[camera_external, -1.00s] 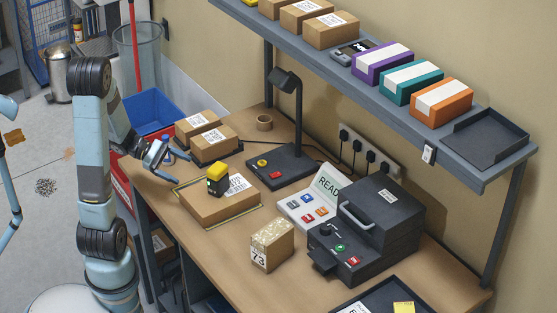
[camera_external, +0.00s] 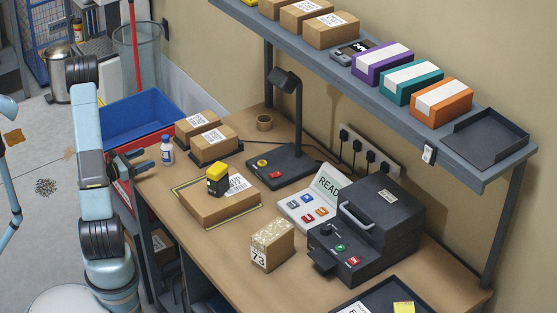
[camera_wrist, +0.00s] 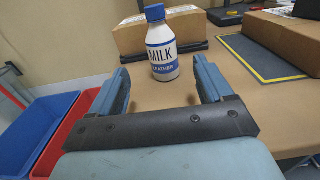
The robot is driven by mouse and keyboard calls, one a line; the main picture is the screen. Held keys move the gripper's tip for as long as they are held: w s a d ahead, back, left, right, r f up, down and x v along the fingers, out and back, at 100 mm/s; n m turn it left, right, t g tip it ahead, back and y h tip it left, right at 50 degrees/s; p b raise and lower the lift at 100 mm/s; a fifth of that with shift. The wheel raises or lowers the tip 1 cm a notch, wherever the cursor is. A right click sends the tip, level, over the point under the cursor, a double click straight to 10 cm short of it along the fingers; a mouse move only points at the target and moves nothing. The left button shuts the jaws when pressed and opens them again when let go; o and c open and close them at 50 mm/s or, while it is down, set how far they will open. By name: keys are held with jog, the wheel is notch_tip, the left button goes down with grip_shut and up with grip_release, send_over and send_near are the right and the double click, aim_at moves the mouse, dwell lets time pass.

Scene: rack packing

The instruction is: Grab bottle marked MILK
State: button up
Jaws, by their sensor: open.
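The bottle marked MILK (camera_wrist: 162,50) is white with a blue cap and blue bands. It stands upright on the table in the wrist view, in front of a cardboard box. It also shows in the external view (camera_external: 167,151) near the table's left end. My gripper (camera_wrist: 162,85) is open, its two blue fingers (camera_wrist: 208,78) apart on either side of the bottle's line. The bottle is just beyond the fingertips, roughly centred between them. In the external view my gripper (camera_external: 150,160) is at the table's left edge, just left of the bottle, and nothing is held.
Cardboard boxes (camera_external: 213,144) stand right of the bottle. A flat box with a yellow-topped device (camera_external: 217,180) on it lies nearer the camera. Blue (camera_wrist: 25,125) and red (camera_wrist: 65,132) bins stand beyond the table's left edge.

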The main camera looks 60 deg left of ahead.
aim_at(172, 148)
jog(key=w, duration=1.2)
jog(key=shift+d+f, duration=0.1)
jog(key=shift+f, duration=0.1)
jog(key=c, duration=1.1)
jog(key=shift+r, duration=0.1)
